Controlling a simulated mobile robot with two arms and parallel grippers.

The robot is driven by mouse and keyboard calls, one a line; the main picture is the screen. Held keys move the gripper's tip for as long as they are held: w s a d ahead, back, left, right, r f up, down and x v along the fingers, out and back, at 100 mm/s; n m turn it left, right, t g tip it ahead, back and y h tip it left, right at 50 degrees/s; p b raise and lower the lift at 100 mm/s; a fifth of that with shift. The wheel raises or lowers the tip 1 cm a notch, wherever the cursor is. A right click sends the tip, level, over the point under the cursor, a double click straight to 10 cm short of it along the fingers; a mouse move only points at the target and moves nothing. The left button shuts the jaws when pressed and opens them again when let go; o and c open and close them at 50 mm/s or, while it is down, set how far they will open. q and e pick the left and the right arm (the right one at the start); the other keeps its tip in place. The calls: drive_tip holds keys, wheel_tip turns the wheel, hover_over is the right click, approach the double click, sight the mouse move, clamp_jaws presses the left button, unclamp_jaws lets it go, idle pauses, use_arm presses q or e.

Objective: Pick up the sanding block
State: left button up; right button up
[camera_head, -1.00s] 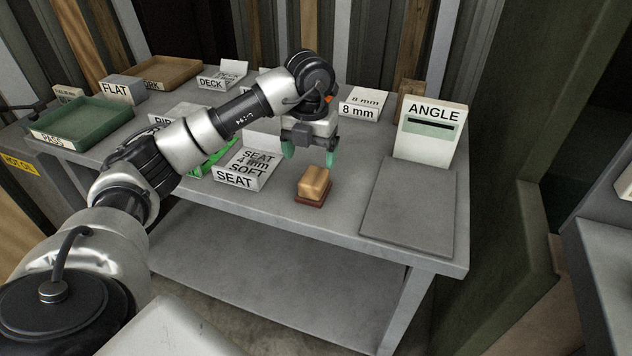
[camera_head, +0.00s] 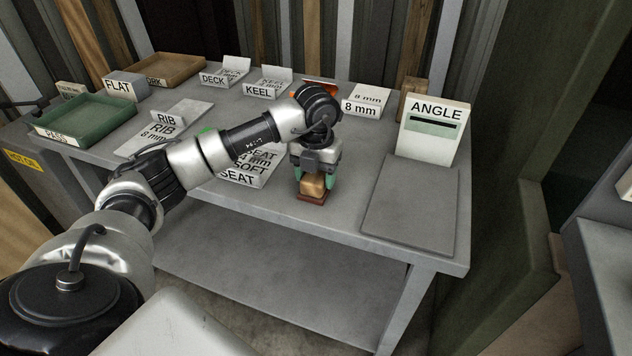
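The sanding block (camera_head: 312,188) has a tan wooden top on a dark reddish base. It sits on the grey table (camera_head: 290,225) near the front edge. My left gripper (camera_head: 313,180) points down over it, with its green fingertips on either side of the tan top. The upper part of the block is hidden by the gripper. I cannot tell whether the fingers touch the block or stand a little apart from it. My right gripper does not show.
A grey plate (camera_head: 410,205) and the ANGLE stand (camera_head: 432,132) are to the right. The SEAT sign (camera_head: 240,179) is close on the left, partly behind my arm. A green tray (camera_head: 85,120) and a brown tray (camera_head: 172,70) stand far left. An 8 mm sign (camera_head: 362,103) is behind.

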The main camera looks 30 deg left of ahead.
sight(321, 173)
use_arm(q)
drive_tip(key=c, duration=0.5)
drive_tip(key=shift+w+r, duration=0.1)
drive_tip(key=shift+r, duration=0.4)
drive_tip(key=r, duration=0.3)
drive_tip(key=shift+w+d+r, duration=0.25)
drive_tip(key=shift+d+r, duration=0.1)
drive_tip(key=shift+d, duration=0.05)
drive_tip(key=w+d+r, duration=0.4)
drive_tip(key=w+d, duration=0.1)
drive_tip(key=w+d+r+b, duration=0.1)
drive_tip(key=w+d+r, duration=0.1)
drive_tip(key=shift+w+d+r, duration=0.15)
drive_tip(key=shift+d+r, duration=0.05)
drive_tip(key=shift+d, duration=0.2)
